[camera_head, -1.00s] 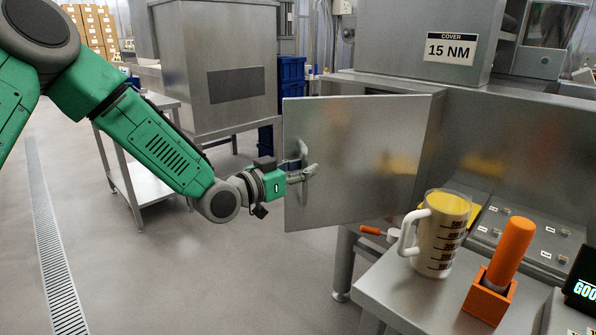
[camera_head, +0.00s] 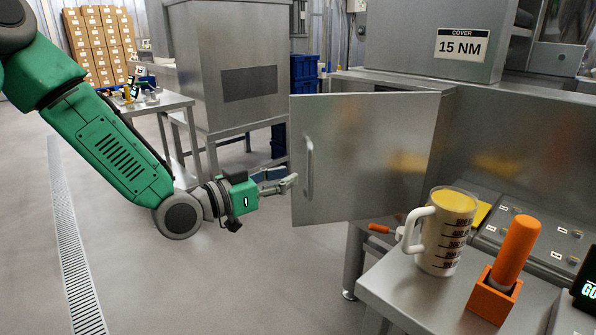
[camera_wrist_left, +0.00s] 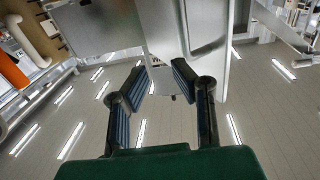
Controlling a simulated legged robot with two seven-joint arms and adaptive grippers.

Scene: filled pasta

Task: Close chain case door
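The chain case door (camera_head: 375,150) is a flat grey metal panel. It stands swung open from the machine, its free edge toward the left in the head view. Its vertical bar handle (camera_head: 309,168) is near that edge. My left gripper (camera_head: 280,180) is just left of the handle, fingers apart and empty, with a small gap to the door. In the left wrist view the open fingers (camera_wrist_left: 160,80) point toward the metal panel (camera_wrist_left: 164,35), and the bar handle (camera_wrist_left: 222,35) lies beyond them to the right. My right gripper is not in view.
A measuring jug (camera_head: 443,232) with yellow contents and an orange-handled tool in an orange holder (camera_head: 494,296) stand on a steel table (camera_head: 403,297) below the door, at right. A red-handled tool (camera_head: 380,229) lies near the jug. Floor left of the door is clear.

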